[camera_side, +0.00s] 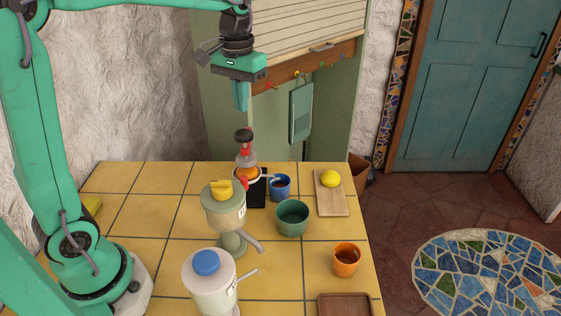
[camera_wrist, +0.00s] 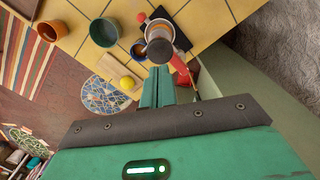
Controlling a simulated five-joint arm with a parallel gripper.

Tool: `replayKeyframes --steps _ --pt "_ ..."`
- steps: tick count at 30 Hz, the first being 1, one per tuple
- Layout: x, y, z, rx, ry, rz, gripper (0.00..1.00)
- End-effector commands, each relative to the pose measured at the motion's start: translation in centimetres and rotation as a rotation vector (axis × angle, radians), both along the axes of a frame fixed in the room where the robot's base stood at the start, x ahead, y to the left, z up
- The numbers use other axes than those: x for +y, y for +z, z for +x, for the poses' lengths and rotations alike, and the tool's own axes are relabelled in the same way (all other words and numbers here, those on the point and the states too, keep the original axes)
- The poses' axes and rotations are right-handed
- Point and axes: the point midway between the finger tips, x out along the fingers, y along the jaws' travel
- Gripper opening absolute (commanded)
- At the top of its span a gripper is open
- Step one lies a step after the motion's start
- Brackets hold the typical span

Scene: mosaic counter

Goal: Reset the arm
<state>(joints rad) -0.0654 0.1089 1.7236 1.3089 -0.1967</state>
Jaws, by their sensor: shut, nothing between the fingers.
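My gripper (camera_side: 241,96) is raised high above the far part of the yellow tiled counter (camera_side: 155,200). Its green fingers are together and point down, with nothing between them. In the wrist view my gripper (camera_wrist: 157,88) shows from behind, its fingers over the counter's edge. Below it in the side view stands an espresso maker with a red part and dark knob (camera_side: 245,150), well apart from the fingers.
A blue cup (camera_side: 280,187), a green bowl (camera_side: 292,217), an orange cup (camera_side: 346,260) and a lemon (camera_side: 331,178) on a board (camera_side: 332,204) stand to the right. Dispensers with yellow (camera_side: 223,210) and blue (camera_side: 209,285) tops stand in front. A green cabinet (camera_side: 225,120) rises behind.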

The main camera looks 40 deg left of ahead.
Motion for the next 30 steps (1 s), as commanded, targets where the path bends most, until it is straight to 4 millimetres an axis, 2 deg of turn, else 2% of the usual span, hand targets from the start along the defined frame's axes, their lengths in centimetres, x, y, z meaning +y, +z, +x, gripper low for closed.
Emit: replayKeyframes --steps 8,14,20,30 --pt "0.0 0.0 0.0 -0.001 0.000 0.000 0.00" --pt "-0.2 0.4 -0.8 -0.020 -0.011 0.001 0.00" --pt "-0.6 1.2 -3.0 -0.079 -0.041 0.006 0.00" --pt "-1.5 1.8 -8.6 -0.223 -0.118 0.022 0.00"
